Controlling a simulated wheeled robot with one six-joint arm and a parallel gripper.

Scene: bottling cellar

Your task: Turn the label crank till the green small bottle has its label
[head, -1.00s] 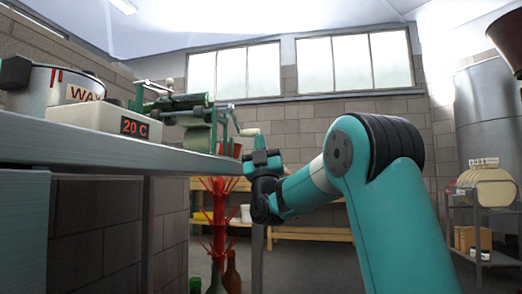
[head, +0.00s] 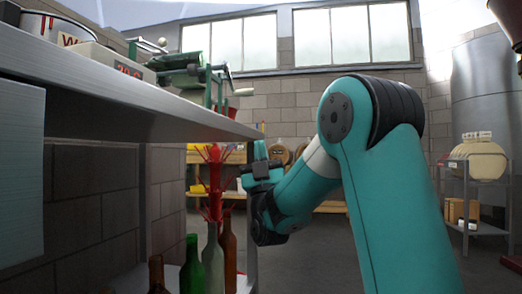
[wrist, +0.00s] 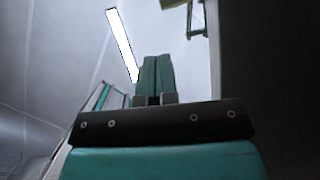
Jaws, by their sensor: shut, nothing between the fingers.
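The green label machine (head: 190,72) stands on the bench near its right end, seen from below bench height. Its crank with a pale handle (head: 227,70) sticks out on the machine's right side. My gripper (head: 259,151) is below and to the right of the crank, beside the bench end, apart from it and pointing up. Its fingers (wrist: 157,76) are together and empty in the wrist view. A green frame part (wrist: 197,20) shows above in that view. A green bottle (head: 191,268) stands under the bench; I cannot tell whether a bottle sits in the machine.
The bench edge (head: 150,98) runs close to the left of my gripper. A wax pot (head: 62,30) and a box with a red display (head: 100,58) stand on it. A shelf cart (head: 470,200) stands right. The floor between is clear.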

